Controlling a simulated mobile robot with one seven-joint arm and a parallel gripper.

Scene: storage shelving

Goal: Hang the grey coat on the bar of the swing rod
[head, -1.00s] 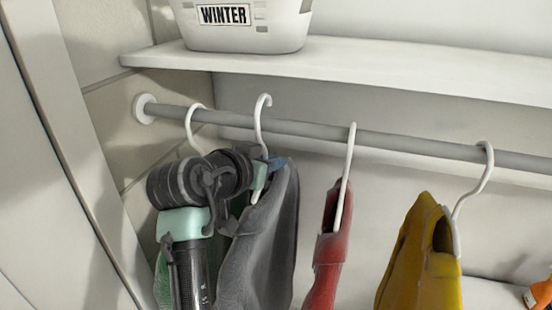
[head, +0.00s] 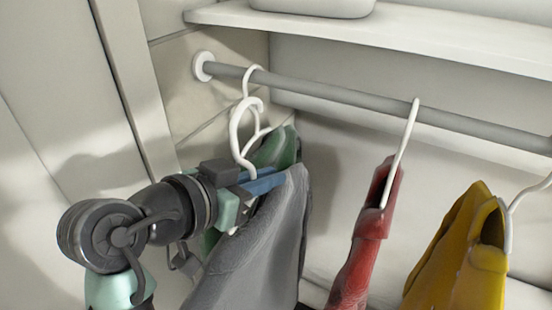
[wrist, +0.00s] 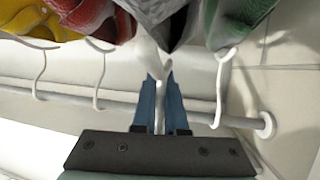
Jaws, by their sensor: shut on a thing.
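The grey coat (head: 255,245) hangs from a white hanger (head: 240,135) held in my gripper (head: 265,182). My gripper's blue fingers are shut on the hanger just below its hook. In the head view the hook is off the wall-mounted grey rod, in front of it and lower. In the wrist view my gripper (wrist: 161,100) closes on the white hanger, with the grey coat (wrist: 175,38) at the top middle. The hook is hidden there. I cannot identify a separate swing rod in these views.
A green garment (head: 280,147) hangs behind the grey coat on the wall-mounted rod (head: 340,97). A red garment (head: 365,240) and a yellow one (head: 455,250) hang to the right. A shelf (head: 420,42) with a white bin (head: 315,5) is above. A wall panel edge (head: 135,100) stands at left.

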